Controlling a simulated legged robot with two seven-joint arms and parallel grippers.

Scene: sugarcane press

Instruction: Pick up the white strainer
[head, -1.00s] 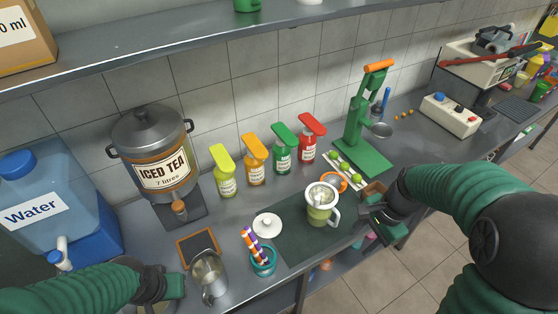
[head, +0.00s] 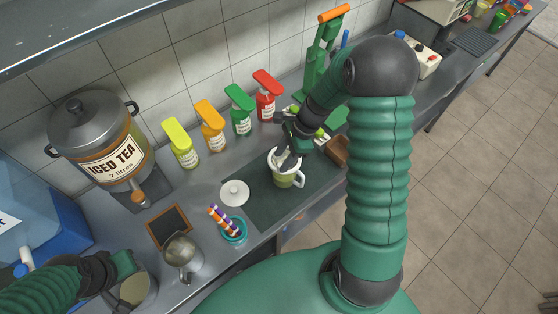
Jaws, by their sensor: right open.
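A pale green cup with a white handle (head: 289,179) stands on the dark mat. What looks like the white strainer (head: 275,158) sits at its top, partly hidden by my right gripper.
A white lid (head: 234,193), a teal holder with striped straws (head: 231,231) and a metal pitcher (head: 182,254) stand left of the cup. Several coloured bottles stand behind. A green press (head: 322,55) is at the back, partly behind my right arm.

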